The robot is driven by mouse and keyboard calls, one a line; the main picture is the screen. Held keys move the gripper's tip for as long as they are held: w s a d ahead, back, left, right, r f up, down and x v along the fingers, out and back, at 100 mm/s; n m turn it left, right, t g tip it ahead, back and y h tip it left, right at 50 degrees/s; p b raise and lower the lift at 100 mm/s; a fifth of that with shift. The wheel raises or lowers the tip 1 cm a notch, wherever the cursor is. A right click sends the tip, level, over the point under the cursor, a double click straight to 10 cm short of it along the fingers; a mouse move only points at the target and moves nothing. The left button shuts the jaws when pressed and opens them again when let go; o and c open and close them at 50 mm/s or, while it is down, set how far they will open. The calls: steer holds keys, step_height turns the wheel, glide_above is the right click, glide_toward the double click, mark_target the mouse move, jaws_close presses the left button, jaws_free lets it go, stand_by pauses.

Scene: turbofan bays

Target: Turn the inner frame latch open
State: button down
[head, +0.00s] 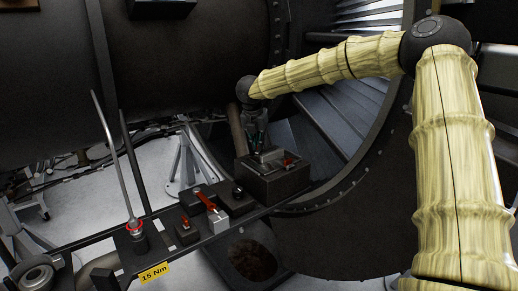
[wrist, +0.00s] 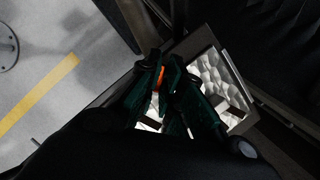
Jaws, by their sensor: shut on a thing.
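My gripper (head: 258,150) points down over the dark box (head: 272,184) at the inner end of the frame rail, next to the engine. In the wrist view, its dark green fingers (wrist: 168,82) are closed around a thin orange-red piece (wrist: 162,77), which I take for the handle of the inner frame latch. In the head view, a small red part of the latch (head: 290,161) shows on top of the box, just right of the fingers. The fingers hide most of the latch, so its exact angle cannot be told.
A yellow "15 Nm" label (head: 154,272) is at the front. The curved engine casing (head: 350,215) rises close on the right.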

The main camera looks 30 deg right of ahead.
steer(key=m+g+b, duration=0.1)
steer(key=m+b, duration=0.1)
steer(key=m, duration=0.1)
steer(key=shift+w+f+m+h, duration=0.1)
steer(key=shift+f+m+h, duration=0.05)
steer(key=shift+m+h, duration=0.2)
steer(key=shift+m+g+h+b, duration=0.25)
steer(key=shift+m+g+b, duration=0.65)
steer(key=shift+m, duration=0.85)
steer(key=shift+r, duration=0.2)
steer(key=c, duration=1.6)
jaws_free()
steer(key=v, duration=1.2)
